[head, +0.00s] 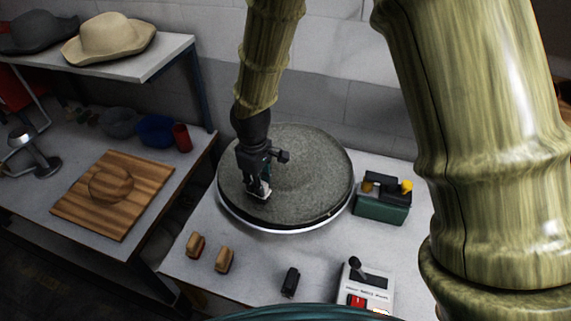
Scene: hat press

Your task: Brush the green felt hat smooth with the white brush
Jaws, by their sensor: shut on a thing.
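The felt hat (315,180) is a wide, round, dark grey-green shape on a pale round base in the middle of the right table. Its middle rises slightly. My gripper (257,181) points down over the left front part of the hat and is shut on the white brush (260,194). Only a little of the brush shows below the fingers. It is at the hat's surface, but I cannot tell whether it touches. My gripper and wrist hide part of the hat's left side.
Two small wooden-backed brushes (224,260), a black object (290,282) and a control box (364,289) lie in front. A green box (383,199) stands right of the hat. A left table holds a wooden board (115,194) and bowls. A shelf above holds two hats (108,38).

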